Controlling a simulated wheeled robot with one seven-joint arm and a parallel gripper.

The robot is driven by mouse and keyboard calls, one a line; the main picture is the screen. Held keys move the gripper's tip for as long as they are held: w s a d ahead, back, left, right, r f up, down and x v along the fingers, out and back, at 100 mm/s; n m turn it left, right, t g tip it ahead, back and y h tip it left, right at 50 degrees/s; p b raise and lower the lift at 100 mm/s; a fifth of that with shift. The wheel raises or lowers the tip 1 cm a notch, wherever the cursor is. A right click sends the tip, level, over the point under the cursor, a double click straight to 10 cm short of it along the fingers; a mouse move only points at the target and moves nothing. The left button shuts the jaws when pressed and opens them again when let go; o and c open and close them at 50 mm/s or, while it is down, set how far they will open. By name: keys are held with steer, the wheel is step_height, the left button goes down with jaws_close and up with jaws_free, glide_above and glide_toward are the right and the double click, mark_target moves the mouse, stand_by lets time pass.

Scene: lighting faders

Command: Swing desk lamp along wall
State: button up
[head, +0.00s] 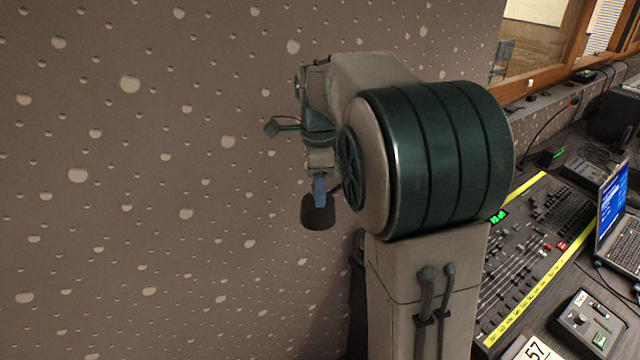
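My arm fills the middle of the head view and hides much of what is behind it. The end of my gripper (320,188) shows as a blue part pointing down, left of the big green joint. Right below it is a dark, cup-shaped thing (318,214), which looks like the desk lamp's head. The two overlap in the picture; I cannot tell whether they touch. The lamp's stem and base are not visible, probably behind my arm. The gap between the fingers cannot be made out.
A brown, dimpled wall (150,200) fills the left side. To the right are a mixing desk (535,235) with yellow edges, an open laptop (618,225), a small control box (588,322) and a card marked 57 (530,348). A window (540,40) is behind them.

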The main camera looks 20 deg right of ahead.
steer(key=shift+a, duration=0.1)
step_height(320, 180, up, 14)
stand_by(0.5)
steer(key=shift+f, duration=0.1)
steer(key=shift+c, duration=0.3)
